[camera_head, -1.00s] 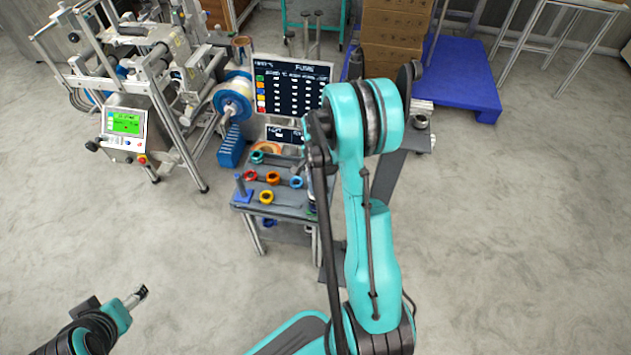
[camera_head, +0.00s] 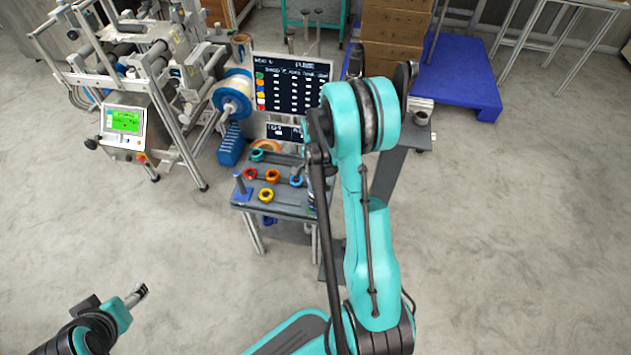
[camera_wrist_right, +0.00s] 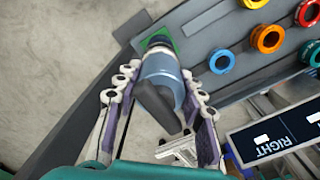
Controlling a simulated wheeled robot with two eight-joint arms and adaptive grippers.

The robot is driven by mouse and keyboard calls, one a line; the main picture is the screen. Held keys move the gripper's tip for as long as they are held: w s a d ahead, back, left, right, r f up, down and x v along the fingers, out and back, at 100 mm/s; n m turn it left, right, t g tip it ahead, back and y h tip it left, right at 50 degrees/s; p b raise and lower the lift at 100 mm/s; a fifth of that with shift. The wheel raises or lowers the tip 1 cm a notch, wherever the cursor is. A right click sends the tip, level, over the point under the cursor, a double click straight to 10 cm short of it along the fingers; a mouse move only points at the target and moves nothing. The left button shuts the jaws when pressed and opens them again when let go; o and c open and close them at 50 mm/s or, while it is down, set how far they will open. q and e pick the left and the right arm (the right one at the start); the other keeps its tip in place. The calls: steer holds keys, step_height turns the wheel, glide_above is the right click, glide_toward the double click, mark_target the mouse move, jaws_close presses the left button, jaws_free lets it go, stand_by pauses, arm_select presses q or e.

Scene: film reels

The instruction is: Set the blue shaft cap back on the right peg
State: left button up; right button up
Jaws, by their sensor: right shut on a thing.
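The blue shaft cap (camera_wrist_right: 165,68), a pale blue-grey cylinder with a dark part toward the camera, is between the fingers of my right gripper (camera_wrist_right: 160,84) in the right wrist view. The gripper is shut on it. The cap is in line with the right peg's green base (camera_wrist_right: 155,36), at the board's corner. A dark section shows between cap and base; I cannot tell whether the cap is seated. In the head view, my right arm mostly hides this spot. My left gripper (camera_head: 136,295) is far from the bench at lower left; its finger opening is unclear.
The grey bench (camera_head: 285,208) carries several coloured rings, including a blue ring (camera_wrist_right: 222,61) and an orange ring (camera_wrist_right: 268,39) near my right gripper. A peg with a blue base (camera_head: 242,189) stands at its left end. A dark display board (camera_head: 291,82) stands behind.

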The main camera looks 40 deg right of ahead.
steer(key=o, duration=1.4)
steer(key=shift+r, duration=0.1)
step_height(320, 180, up, 12)
steer(key=shift+f, duration=0.1)
steer(key=s+a+r+n+t, duration=0.2)
steer(key=s+a+r+n, duration=0.1)
steer(key=a+n, duration=0.3)
steer(key=s+a+r+n+t, duration=0.2)
steer(key=s+a+r+n, duration=0.2)
steer(key=a+n, duration=0.2)
steer(key=s+a+r+n+t, duration=0.3)
steer(key=s+a+n, duration=0.1)
steer(key=a+n, duration=0.3)
steer(key=shift+s+a+r, duration=0.35)
steer(key=shift+a, duration=0.8)
